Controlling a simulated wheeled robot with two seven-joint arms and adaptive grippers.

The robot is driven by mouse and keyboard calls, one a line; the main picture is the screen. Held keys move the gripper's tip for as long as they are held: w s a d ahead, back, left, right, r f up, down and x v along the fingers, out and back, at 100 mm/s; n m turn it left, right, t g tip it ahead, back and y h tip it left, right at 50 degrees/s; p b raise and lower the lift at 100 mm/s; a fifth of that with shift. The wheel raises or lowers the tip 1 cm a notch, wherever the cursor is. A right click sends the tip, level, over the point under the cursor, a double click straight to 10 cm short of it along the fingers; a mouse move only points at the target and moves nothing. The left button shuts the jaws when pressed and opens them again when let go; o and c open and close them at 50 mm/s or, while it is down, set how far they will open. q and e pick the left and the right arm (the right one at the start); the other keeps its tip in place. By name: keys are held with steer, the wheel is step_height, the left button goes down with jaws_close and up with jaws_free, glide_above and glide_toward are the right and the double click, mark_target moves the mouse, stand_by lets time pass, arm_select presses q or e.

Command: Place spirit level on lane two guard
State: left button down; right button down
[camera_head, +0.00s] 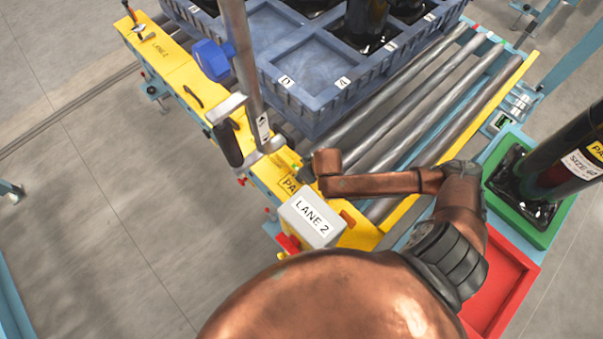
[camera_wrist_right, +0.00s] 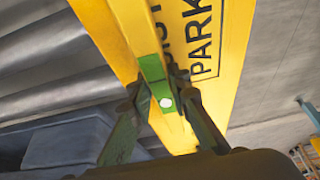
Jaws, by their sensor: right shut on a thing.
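The lane two guard is the long yellow rail (camera_head: 180,75) along the left side of the roller conveyor, with "LANE 2" printed near its far end. In the right wrist view, a yellow guard face with black lettering (camera_wrist_right: 225,45) lies close behind my right gripper (camera_wrist_right: 163,98). I cannot tell whether the bar touches the guard. In the head view my right wrist hides most of the gripper beside the guard's near end. My left gripper is out of view.
A grey "LANE 2" box (camera_head: 312,220) stands by the guard's near end. A blue crate (camera_head: 300,105) sits on the rollers. Green (camera_head: 540,238) and red (camera_head: 503,272) trays lie at right.

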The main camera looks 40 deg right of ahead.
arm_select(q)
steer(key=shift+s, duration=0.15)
arm_select(e)
steer(key=c, duration=1.8)
jaws_free()
steer(key=shift+r, duration=0.1)
